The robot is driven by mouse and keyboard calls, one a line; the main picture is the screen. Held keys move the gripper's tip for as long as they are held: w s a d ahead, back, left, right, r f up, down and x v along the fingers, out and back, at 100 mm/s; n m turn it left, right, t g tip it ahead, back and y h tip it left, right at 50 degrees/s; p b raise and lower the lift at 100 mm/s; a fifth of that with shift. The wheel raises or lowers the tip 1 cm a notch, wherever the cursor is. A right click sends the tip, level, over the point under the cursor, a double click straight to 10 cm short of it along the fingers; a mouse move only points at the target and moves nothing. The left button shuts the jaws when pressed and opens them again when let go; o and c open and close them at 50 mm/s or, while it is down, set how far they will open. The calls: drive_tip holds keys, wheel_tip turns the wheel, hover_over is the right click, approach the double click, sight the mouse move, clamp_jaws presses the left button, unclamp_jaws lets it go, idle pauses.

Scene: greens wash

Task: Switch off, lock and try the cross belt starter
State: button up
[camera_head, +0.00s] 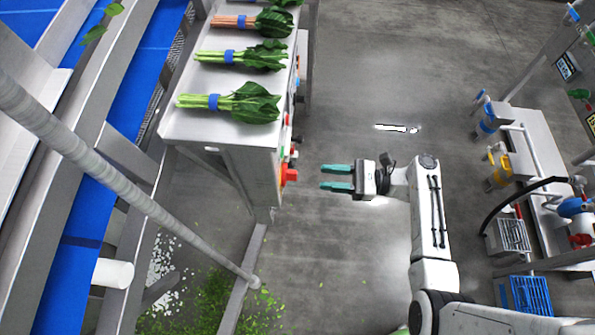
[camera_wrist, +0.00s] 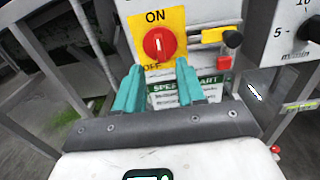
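The starter's red rotary knob (camera_wrist: 160,43) sits on a yellow plate (camera_wrist: 176,20) marked ON above and OFF at lower left. Its pale mark looks upright, towards ON. In the head view the red knob (camera_head: 290,174) sticks out from the right side of the steel bench. My gripper (camera_head: 322,177) is to the right of it, a short way off, pointing at it. The two teal fingers are apart with nothing between them. In the wrist view my gripper (camera_wrist: 160,68) has its tips just below the knob, on either side. I cannot pick out a lock for certain.
A green speed chart (camera_wrist: 185,88) is partly hidden behind the fingers. A yellow and black fitting (camera_wrist: 225,37) and a speed dial (camera_wrist: 293,35) are to the right. Greens bunches (camera_head: 232,103) lie on the steel bench (camera_head: 190,130).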

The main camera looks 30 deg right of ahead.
sight(290, 175)
drive_tip(key=x, duration=0.8)
drive_tip(key=shift+p, duration=0.45)
drive_tip(key=shift+a, duration=0.1)
drive_tip(key=shift+c, duration=0.4)
clamp_jaws()
